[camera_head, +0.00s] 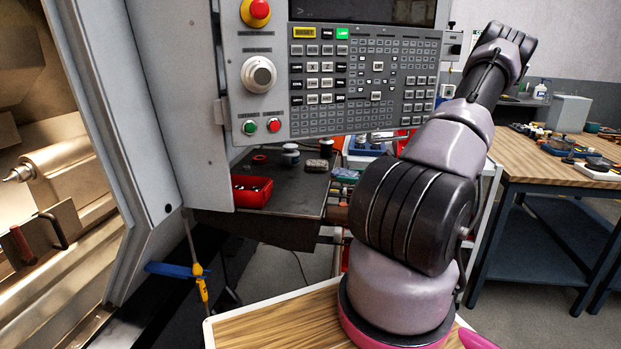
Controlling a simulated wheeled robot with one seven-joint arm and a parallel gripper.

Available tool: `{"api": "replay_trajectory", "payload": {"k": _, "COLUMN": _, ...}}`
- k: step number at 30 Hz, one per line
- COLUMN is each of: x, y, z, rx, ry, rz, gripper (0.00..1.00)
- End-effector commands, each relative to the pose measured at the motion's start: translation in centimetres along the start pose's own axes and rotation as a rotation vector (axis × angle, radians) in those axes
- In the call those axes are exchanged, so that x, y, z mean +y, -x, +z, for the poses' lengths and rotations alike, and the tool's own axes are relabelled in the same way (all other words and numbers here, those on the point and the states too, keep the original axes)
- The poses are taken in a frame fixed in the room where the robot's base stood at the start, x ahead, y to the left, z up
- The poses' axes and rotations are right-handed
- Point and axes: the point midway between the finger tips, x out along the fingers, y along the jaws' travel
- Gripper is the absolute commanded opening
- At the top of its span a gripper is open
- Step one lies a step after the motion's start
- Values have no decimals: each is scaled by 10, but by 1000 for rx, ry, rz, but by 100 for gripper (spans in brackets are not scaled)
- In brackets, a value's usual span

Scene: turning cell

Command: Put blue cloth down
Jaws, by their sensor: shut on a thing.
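My gripper is not in view. My arm rises from the lower right, bends at the upper right, and its far end is hidden or outside the picture. I cannot make out a blue cloth in this view. A flat blue piece (168,270) shows at the lower left by a hanging yellow tool (202,289), but I cannot tell what it is.
The machine's control panel (365,85) stands above a dark side table (290,188) with a red bin (252,193). A wooden workbench (540,172) with tools is at right. The wood-topped surface (265,325) below looks bare at left.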

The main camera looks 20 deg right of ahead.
Motion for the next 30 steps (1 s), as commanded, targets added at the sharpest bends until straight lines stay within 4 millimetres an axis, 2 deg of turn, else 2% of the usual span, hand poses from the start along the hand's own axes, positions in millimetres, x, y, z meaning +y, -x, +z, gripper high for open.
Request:
{"api": "replay_trajectory", "payload": {"k": 1, "x": 2, "y": -16, "z": 3, "rx": -3, "ry": 0, "rz": 5, "gripper": 27}}
{"api": "replay_trajectory", "payload": {"k": 9, "x": 2, "y": -88, "z": 13, "rx": -2, "ry": 0, "rz": 4, "gripper": 27}}
{"api": "replay_trajectory", "payload": {"k": 15, "x": 1, "y": -126, "z": 19, "rx": -1, "ry": 0, "rz": 2, "gripper": 27}}
{"api": "replay_trajectory", "payload": {"k": 20, "x": 0, "y": -135, "z": 19, "rx": 0, "ry": -2, "rz": 0, "gripper": 27}}
{"api": "replay_trajectory", "payload": {"k": 27, "x": 1, "y": -139, "z": -8, "rx": -1, "ry": -4, "rz": -1, "gripper": 27}}
{"api": "replay_trajectory", "payload": {"k": 30, "x": 0, "y": -140, "z": -14, "rx": -1, "ry": -2, "rz": -2, "gripper": 27}}
